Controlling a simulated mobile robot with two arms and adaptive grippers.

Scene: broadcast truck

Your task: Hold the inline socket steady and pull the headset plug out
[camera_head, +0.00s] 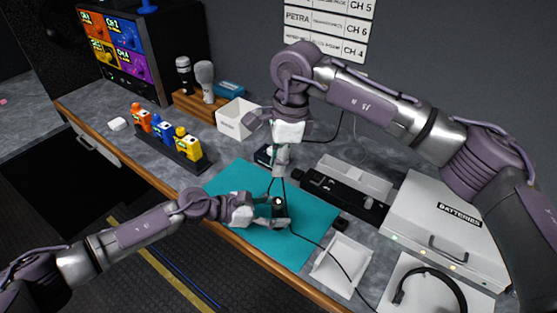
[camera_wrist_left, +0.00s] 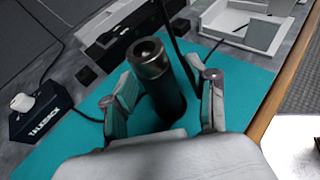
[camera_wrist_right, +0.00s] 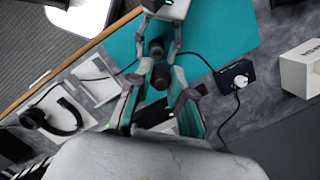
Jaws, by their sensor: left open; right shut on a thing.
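The inline socket (camera_wrist_left: 165,95), a dark cylinder with a metal ring and open hole on top, stands roughly upright over the teal mat. It also shows in the head view (camera_head: 279,208). My left gripper (camera_wrist_left: 165,90) is open, its fingers on either side of the socket; contact is unclear. The headset plug (camera_wrist_right: 160,76), small and dark, is between the fingers of my right gripper (camera_wrist_right: 161,70), which is shut on it. In the head view my right gripper (camera_head: 280,170) points down above the socket. The plug appears apart from the socket, whose hole looks empty.
The teal mat (camera_head: 235,180) lies on the grey bench. A talkback box (camera_wrist_left: 38,112), a white tray (camera_head: 341,265), a headset (camera_head: 430,290) and a batteries case (camera_head: 450,225) are around it. Thin black cables cross the mat near both grippers.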

